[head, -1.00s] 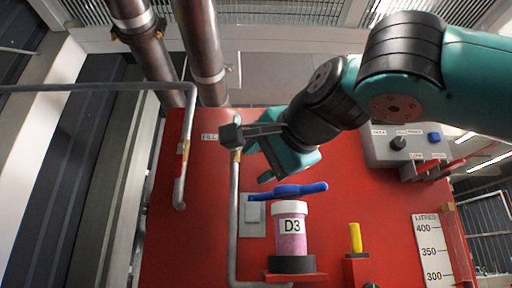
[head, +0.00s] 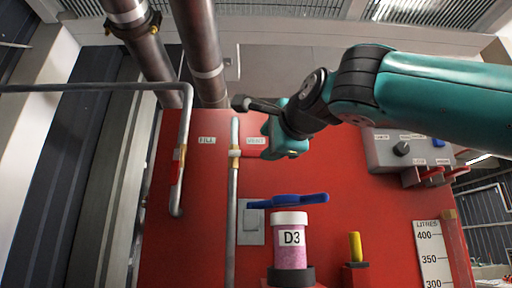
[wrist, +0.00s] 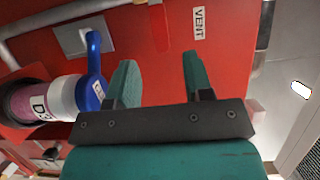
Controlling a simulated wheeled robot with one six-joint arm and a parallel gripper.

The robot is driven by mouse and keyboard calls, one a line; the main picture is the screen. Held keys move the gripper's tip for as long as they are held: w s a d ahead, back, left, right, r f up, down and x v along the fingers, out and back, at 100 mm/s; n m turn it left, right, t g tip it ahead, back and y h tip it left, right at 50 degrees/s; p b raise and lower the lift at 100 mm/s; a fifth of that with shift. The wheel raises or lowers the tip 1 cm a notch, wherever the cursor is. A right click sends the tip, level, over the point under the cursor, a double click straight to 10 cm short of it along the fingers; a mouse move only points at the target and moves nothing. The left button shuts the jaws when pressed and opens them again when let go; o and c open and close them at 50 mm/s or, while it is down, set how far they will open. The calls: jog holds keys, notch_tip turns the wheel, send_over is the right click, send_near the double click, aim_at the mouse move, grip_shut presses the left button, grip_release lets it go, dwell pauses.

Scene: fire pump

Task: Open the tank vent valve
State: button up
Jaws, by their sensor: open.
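The tank vent valve (head: 235,153) is a brass fitting on a thin vertical pipe, beside the VENT label (head: 255,140). A red handle seems to point right from it, hard to tell from the red panel. In the wrist view the VENT label (wrist: 199,23) is upper right of centre, and a dark red bar (wrist: 158,28), likely that handle, shows between the finger directions. My gripper (head: 265,140) is just right of the valve in the head view. In the wrist view my gripper (wrist: 157,70) is open and empty; contact with the handle cannot be told.
A pink jar marked D3 (head: 291,256) with a white cap stands below. A blue lever (head: 288,200) lies just above it. A yellow handle (head: 355,246) and a grey control box (head: 405,150) are to the right. A bent pipe (head: 188,120) stands left.

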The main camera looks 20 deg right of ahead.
aim_at(257, 153)
jog(key=w+p, duration=0.1)
jog(key=w, duration=0.1)
jog(key=w+p, duration=0.1)
jog(key=w, duration=0.1)
jog(key=w+p, duration=0.1)
jog(key=w, duration=0.1)
jog(key=shift+w+a+r, duration=0.2)
jog(key=shift+w+a, duration=0.05)
jog(key=shift+w+a+f, duration=0.1)
jog(key=shift+w+f, duration=0.05)
jog(key=shift+w, duration=0.45)
grip_shut()
